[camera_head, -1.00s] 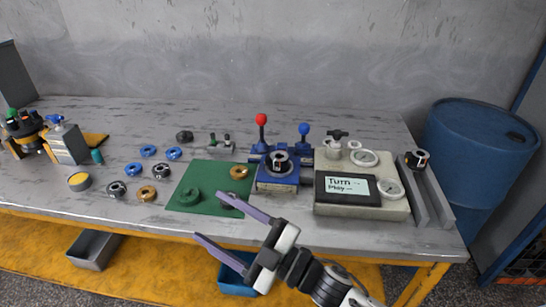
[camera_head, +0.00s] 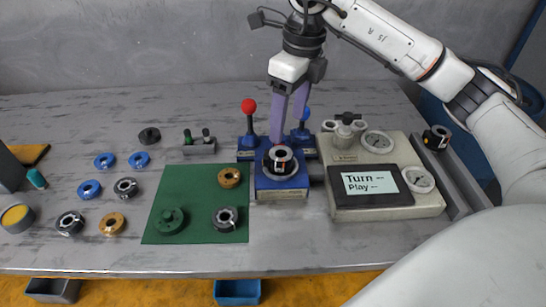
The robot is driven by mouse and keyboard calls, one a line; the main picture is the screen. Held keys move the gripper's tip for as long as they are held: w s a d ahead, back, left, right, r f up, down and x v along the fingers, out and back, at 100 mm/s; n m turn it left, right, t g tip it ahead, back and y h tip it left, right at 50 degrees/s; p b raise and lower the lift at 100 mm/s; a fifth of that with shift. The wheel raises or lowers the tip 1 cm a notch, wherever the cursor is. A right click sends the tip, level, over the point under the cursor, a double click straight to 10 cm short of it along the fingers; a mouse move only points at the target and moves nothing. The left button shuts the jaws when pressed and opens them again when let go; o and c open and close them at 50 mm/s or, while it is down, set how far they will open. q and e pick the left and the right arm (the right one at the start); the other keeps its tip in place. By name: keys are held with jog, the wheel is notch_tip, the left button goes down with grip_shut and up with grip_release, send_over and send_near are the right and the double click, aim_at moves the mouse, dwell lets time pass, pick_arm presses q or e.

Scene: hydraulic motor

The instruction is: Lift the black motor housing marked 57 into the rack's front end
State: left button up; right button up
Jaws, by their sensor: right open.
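A black motor housing (camera_head: 280,161) with a metal ring top and a small light-and-red mark sits in the blue fixture (camera_head: 283,193); its number is too small to read. A second black housing (camera_head: 437,138) with an orange mark lies at the back end of the grey rack (camera_head: 468,176). The rack's nearer stretch is bare where it shows; my right arm covers part of its right side. My right gripper (camera_head: 286,130) points down with its purple fingers open, above and just behind the fixture's housing. Nothing shows between the fingers. My left gripper is not in view.
A beige test unit (camera_head: 345,213) with gauges and a screen stands between fixture and rack. The fixture's red-knobbed lever (camera_head: 249,107) and blue-knobbed lever (camera_head: 305,115) flank my fingers. A green mat (camera_head: 155,225) with parts and several loose rings lie left.

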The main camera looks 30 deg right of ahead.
send_over(280, 148)
jog(key=s, duration=0.2)
notch_tip(280, 148, down, 4)
jog(key=shift+s+f, duration=0.1)
jog(key=shift+s, duration=0.05)
jog(key=f, duration=0.3)
jog(key=a+f, duration=0.1)
jog(key=f, duration=0.1)
jog(key=shift+w+p, duration=0.35)
jog(key=shift+w, duration=0.05)
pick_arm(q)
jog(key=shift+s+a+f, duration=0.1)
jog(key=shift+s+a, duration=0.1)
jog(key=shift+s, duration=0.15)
pick_arm(e)
jog(key=c, duration=1.5)
jog(key=shift+w+r, duration=0.1)
jog(key=shift+r, duration=0.25)
jog(key=shift+c, duration=0.4)
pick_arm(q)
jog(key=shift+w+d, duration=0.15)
pick_arm(e)
notch_tip(280, 148, up, 10)
jog(key=shift+f, duration=0.2)
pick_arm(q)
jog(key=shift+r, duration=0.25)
pick_arm(e)
jog(key=shift+r, duration=0.15)
